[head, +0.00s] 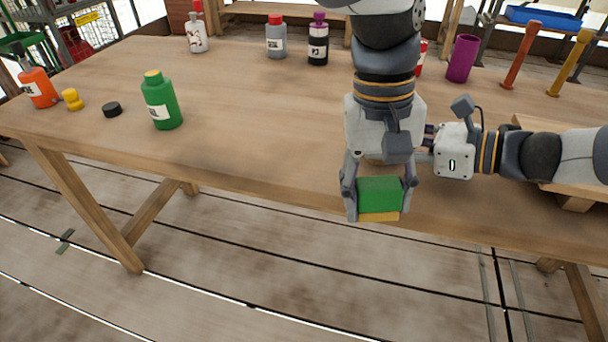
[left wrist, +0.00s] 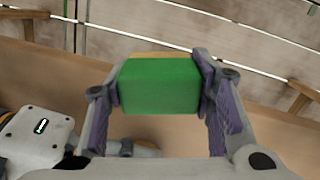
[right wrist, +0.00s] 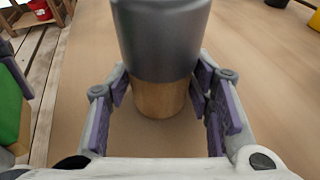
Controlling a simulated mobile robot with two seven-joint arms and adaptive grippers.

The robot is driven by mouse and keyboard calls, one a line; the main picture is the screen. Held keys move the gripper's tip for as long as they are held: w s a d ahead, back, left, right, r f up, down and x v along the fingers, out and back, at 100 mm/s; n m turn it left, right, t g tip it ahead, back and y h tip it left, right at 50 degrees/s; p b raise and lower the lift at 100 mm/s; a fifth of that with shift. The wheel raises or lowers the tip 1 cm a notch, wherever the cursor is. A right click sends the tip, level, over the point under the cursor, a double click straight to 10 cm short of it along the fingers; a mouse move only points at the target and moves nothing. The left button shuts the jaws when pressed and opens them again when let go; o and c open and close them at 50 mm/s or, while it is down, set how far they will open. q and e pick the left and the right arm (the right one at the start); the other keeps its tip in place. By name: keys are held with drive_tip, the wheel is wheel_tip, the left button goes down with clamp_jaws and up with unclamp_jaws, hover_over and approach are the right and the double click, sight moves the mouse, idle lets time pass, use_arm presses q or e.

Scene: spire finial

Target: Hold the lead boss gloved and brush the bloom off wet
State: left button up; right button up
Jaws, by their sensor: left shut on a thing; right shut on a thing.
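My left gripper (head: 380,203) is shut on a green block with a yellow-orange edge, likely the brush (head: 380,188). It holds the block at the table's front edge, yellow side down. The block also fills the jaws in the left wrist view (left wrist: 160,87). My right gripper (right wrist: 160,88) is shut on an upright dark grey cylinder with a wooden lower part, likely the lead boss (right wrist: 160,45). In the head view the left gripper mostly hides the right jaws and this cylinder. The green block shows at the left edge of the right wrist view, apart from the cylinder.
A green bottle (head: 161,101), a black cap (head: 112,109), a yellow piece (head: 72,100) and an orange bottle (head: 38,88) stand on the left of the wooden table (head: 240,120). More bottles and a purple cup (head: 462,59) stand behind. The middle left is clear.

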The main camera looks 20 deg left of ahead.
use_arm(q)
drive_tip(key=w+a+r+m, duration=0.1)
drive_tip(key=w+r+m, duration=0.1)
drive_tip(key=w+a+r+m, duration=0.2)
drive_tip(key=w+r, duration=0.1)
drive_tip(key=w+a+r+m, duration=0.2)
drive_tip(key=shift+w+r+t+h, duration=0.25)
drive_tip(key=shift+w+t+h, duration=0.05)
drive_tip(key=w+r+n+t+h, duration=0.1)
drive_tip(key=w+r, duration=0.3)
drive_tip(key=r, duration=0.1)
drive_tip(key=shift+w+r, duration=0.3)
drive_tip(key=shift+r, duration=0.05)
drive_tip(key=d+n, duration=0.1)
drive_tip(key=d+r+t, duration=0.1)
drive_tip(key=w+d+r+n, duration=0.1)
drive_tip(key=shift+d+n+t, duration=0.3)
drive_tip(key=shift+d+f, duration=0.15)
drive_tip(key=shift+f, duration=1.65)
drive_tip(key=shift+f, duration=0.6)
drive_tip(key=shift+w, duration=0.1)
